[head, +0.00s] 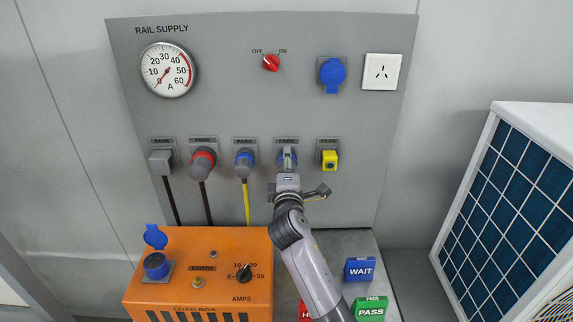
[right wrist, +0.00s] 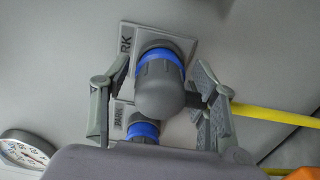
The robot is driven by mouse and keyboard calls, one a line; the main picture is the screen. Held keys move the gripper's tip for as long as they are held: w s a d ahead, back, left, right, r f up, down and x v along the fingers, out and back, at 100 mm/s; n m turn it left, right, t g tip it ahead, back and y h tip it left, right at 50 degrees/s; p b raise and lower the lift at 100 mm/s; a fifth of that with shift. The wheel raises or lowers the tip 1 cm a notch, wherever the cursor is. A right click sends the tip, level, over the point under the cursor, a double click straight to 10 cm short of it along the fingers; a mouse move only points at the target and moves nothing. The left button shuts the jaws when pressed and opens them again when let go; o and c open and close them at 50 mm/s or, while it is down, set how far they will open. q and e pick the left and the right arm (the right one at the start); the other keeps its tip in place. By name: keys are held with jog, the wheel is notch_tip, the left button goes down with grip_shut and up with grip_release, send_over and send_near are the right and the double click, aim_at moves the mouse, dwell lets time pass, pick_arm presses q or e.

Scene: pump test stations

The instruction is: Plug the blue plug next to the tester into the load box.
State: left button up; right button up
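The blue plug next to the tester (head: 281,160) sits in the fourth park socket, mostly hidden behind my right gripper (head: 287,165). In the right wrist view this plug (right wrist: 161,88) has a grey body and blue collar. The right gripper's fingers (right wrist: 160,100) stand open on either side of it, with gaps showing. The yellow tester (head: 329,160) is parked just right of it. The orange load box (head: 216,262) stands below left; its blue inlet (head: 156,266) has the lid (head: 155,237) raised. My left gripper is not in view.
A second blue plug (head: 244,161) with yellow cable is parked just left, near the right gripper. Red (head: 203,160) and grey (head: 161,161) plugs are further left. A blue-grilled unit (head: 508,200) stands right.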

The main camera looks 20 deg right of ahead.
grip_shut()
dwell(0.5)
jog(key=p+v, duration=0.2)
jog(key=v, duration=0.4)
dwell(1.2)
jog(key=shift+r, duration=0.1)
